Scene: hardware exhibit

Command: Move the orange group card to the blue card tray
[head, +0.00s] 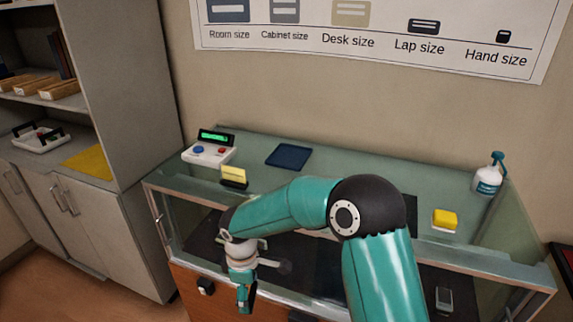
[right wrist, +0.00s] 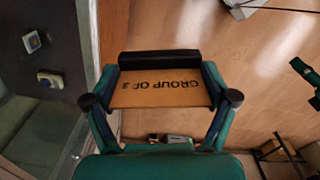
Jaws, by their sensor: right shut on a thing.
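The orange group card (right wrist: 160,94) shows in the right wrist view, with the upside-down words "GROUP OF 3" and a black bar-like base (right wrist: 158,60). My right gripper (right wrist: 160,91) is shut on it, one finger at each side edge. In the head view my right gripper (head: 245,296) points down in front of the glass case; the card is not clearly seen there. The blue card tray (head: 289,156) lies flat and empty on the case top, behind my forearm. A teal and black part at the right wrist view's right edge may be my left gripper; its fingers are unclear.
A yellow card on a black stand (head: 233,175) and a white button box (head: 208,151) stand left of the tray. A yellow block (head: 445,219) and a spray bottle (head: 489,177) stand on the right. The glass case's front edge (head: 180,187) lies between gripper and tray.

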